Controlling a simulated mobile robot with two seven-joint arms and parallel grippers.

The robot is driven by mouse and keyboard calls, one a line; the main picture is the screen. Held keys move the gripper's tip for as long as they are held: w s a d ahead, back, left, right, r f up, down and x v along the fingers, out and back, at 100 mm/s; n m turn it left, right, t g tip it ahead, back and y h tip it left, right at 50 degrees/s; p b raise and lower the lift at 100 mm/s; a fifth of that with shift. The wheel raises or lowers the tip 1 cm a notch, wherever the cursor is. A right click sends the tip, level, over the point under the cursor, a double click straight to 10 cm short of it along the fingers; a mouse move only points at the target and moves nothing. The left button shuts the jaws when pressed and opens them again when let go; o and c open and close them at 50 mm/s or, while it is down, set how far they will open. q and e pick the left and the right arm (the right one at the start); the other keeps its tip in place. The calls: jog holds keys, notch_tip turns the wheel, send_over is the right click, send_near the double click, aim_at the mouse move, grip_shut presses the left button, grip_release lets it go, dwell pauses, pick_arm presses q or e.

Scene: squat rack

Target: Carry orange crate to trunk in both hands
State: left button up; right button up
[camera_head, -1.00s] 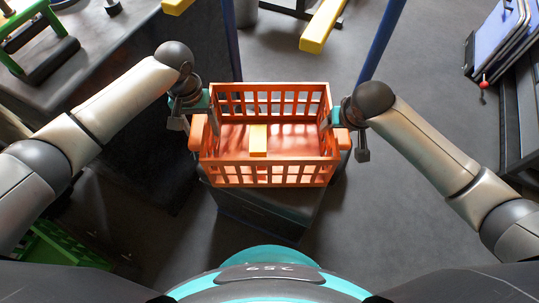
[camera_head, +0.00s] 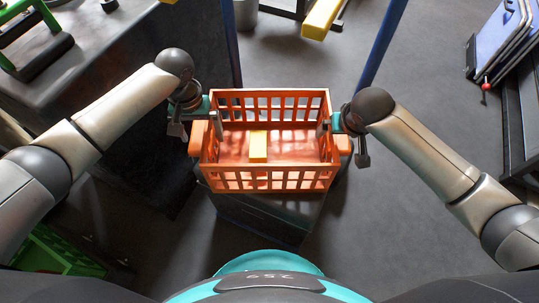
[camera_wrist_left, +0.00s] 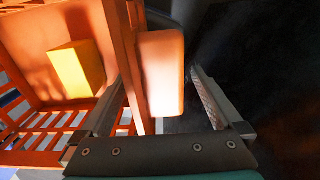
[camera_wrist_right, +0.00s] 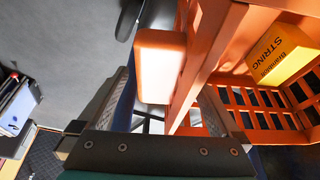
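The orange crate (camera_head: 272,180) is in the middle of the head view, upright, with a small yellow box (camera_head: 258,146) inside. It sits over a dark box (camera_head: 268,215); I cannot tell whether they touch. My left gripper (camera_head: 205,128) is at the crate's left end. In the left wrist view its open fingers (camera_wrist_left: 160,100) straddle the end wall and handle (camera_wrist_left: 161,75), with gaps. My right gripper (camera_head: 335,128) is at the right end. In the right wrist view its open fingers (camera_wrist_right: 168,105) straddle that end's handle (camera_wrist_right: 160,65). No trunk can be identified for certain.
A dark counter (camera_head: 85,60) stands at the left. A green crate (camera_head: 55,255) is low at the left. Blue posts (camera_head: 383,45) and a yellow bar (camera_head: 321,17) stand behind. Blue panels (camera_head: 498,40) on a rack are at the right. Grey floor (camera_head: 430,90) lies open between.

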pick_arm(q)
jog(key=shift+r, duration=0.1)
pick_arm(e)
jog(key=shift+r, duration=0.1)
pick_arm(q)
notch_tip(320, 180, up, 12)
pick_arm(e)
jog(key=v, duration=1.2)
jog(key=shift+s, duration=0.1)
dwell(0.6)
